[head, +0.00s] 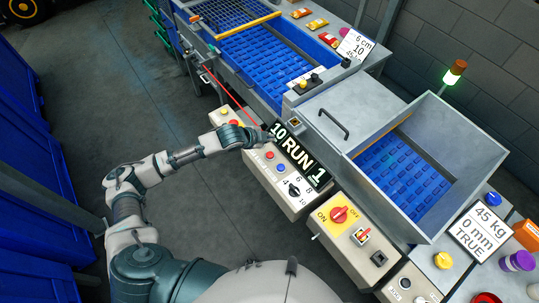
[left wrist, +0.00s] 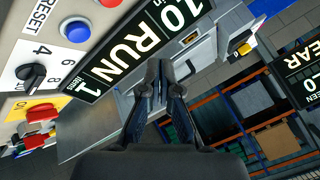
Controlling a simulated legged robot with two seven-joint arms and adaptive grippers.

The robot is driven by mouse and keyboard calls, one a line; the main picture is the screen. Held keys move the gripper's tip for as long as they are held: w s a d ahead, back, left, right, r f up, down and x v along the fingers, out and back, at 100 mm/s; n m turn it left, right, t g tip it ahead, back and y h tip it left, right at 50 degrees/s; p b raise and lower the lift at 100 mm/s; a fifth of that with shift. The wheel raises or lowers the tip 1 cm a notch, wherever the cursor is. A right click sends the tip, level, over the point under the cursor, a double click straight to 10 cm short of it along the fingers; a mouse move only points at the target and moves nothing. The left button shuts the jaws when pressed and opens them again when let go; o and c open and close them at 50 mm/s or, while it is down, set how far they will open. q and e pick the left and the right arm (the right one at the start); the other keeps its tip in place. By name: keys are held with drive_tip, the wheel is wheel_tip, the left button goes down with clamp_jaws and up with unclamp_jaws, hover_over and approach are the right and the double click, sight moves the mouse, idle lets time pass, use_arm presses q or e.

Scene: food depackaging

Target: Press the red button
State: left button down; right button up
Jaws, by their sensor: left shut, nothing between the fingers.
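A small red button (head: 270,155) sits on a light grey control panel (head: 265,172), just above a blue button (head: 281,168). In the left wrist view the red button (left wrist: 110,2) is cut by the top edge, beside the blue button (left wrist: 75,30). My left gripper (head: 264,136) is shut and empty, beside the black display reading "10 RUN 1" (head: 297,157). In the left wrist view its closed fingertips (left wrist: 158,72) are below that display, apart from the red button. My right gripper is not in view.
A black dial (head: 293,189) is on the same panel. A red rotary switch (head: 338,214) on a yellow plate is lower right. Another red button (head: 485,298) is at the bottom right. Blue conveyors (head: 259,57) run behind. The floor at left is open.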

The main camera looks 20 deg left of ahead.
use_arm(q)
drive_tip(key=b, duration=0.7)
hover_over(273, 153)
drive_tip(key=s+a, duration=0.1)
drive_tip(key=s, duration=0.1)
drive_tip(key=f, duration=0.6)
drive_tip(key=shift+w+f, duration=0.2)
drive_tip(key=shift+w, duration=0.05)
drive_tip(key=shift+a+f, duration=0.15)
drive_tip(key=shift+f, duration=0.65)
drive_tip(key=shift+f+p, duration=0.25)
drive_tip(key=shift+p, duration=0.2)
drive_tip(key=shift+f, duration=0.1)
drive_tip(key=shift+f, duration=0.55)
drive_tip(key=shift+r, duration=0.1)
drive_tip(key=shift+r+p, duration=0.85)
drive_tip(key=shift+p, duration=0.3)
